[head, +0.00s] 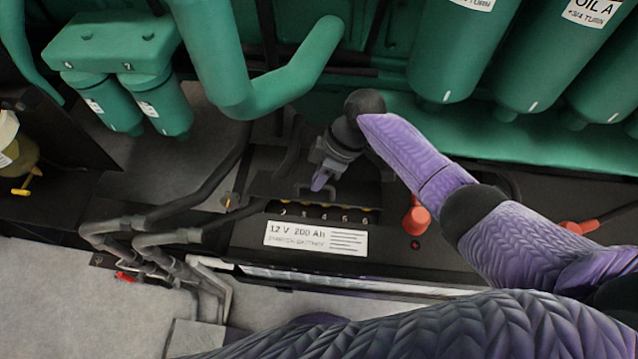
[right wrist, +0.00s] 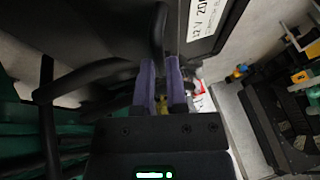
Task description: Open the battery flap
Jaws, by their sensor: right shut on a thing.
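The black battery (head: 400,255) with a white "12 V 200 Ah" label (head: 315,238) lies in the middle of the head view. Its dark flap (head: 275,186) stands raised at the back of a row of yellow caps numbered up to 6. My right gripper (head: 322,180) is at the flap's handle (head: 331,190), its purple fingers shut on it; the fingers hide part of the handle. In the right wrist view the fingers (right wrist: 160,75) close around a dark bar, and the battery label (right wrist: 206,14) shows beyond. My left gripper is out of view.
Green pipes (head: 250,90) and green oil filters (head: 455,50) hang close behind and above. A red terminal cap (head: 416,218) is right of the caps. Dark hoses (head: 200,190) run at the left. Bare grey floor (head: 60,300) shows at lower left.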

